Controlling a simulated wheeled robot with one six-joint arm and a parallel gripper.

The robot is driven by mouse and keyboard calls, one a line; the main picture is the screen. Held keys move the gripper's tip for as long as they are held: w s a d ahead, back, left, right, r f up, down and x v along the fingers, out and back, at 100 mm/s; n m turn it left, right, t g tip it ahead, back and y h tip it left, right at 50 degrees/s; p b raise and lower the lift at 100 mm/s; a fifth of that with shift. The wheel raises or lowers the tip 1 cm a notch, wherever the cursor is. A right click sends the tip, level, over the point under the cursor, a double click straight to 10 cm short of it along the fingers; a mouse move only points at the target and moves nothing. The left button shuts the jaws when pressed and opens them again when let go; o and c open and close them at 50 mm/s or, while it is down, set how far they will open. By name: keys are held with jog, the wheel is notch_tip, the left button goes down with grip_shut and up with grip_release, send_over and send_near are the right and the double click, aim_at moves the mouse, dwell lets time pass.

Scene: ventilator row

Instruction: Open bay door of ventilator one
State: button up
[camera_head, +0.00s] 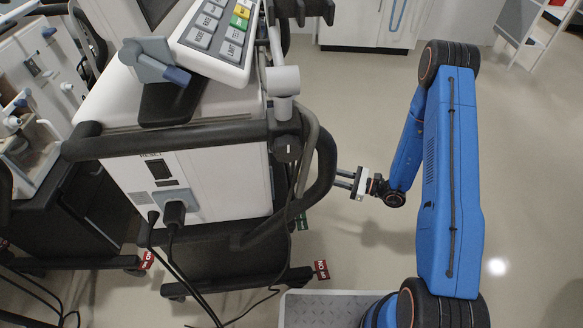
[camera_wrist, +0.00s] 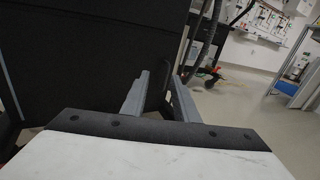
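A white ventilator (camera_head: 215,185) stands on a dark wheeled cart at left centre in the head view, with a grey button panel and a black rail around it. I cannot tell its number. My gripper (camera_head: 345,179) is to the right of the black curved rail (camera_head: 326,165), with its fingers pointing left. In the wrist view my gripper (camera_wrist: 160,78) has its two grey fingers apart, with nothing seen held between them. A large dark panel (camera_wrist: 85,60) fills the left and middle there. I cannot tell whether it is the bay door, or whether the fingers touch it.
Black cables (camera_head: 180,255) hang from the ventilator's socket and run across the floor. Red tags (camera_head: 321,269) mark the cart's feet. Another machine (camera_head: 40,100) stands close at left. White cabinets (camera_head: 370,22) are at the back.

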notch_tip(320, 180, down, 4)
jog(key=f+m+t, duration=0.1)
jog(key=m+t, duration=0.1)
jog(key=w+f+x, duration=0.1)
jog(key=x, duration=1.5)
jog(key=shift+a+r+h, duration=0.15)
jog(key=shift+r+h, duration=0.05)
jog(key=shift+h, duration=0.2)
jog(key=shift+w, duration=0.1)
grip_shut()
dwell(0.7)
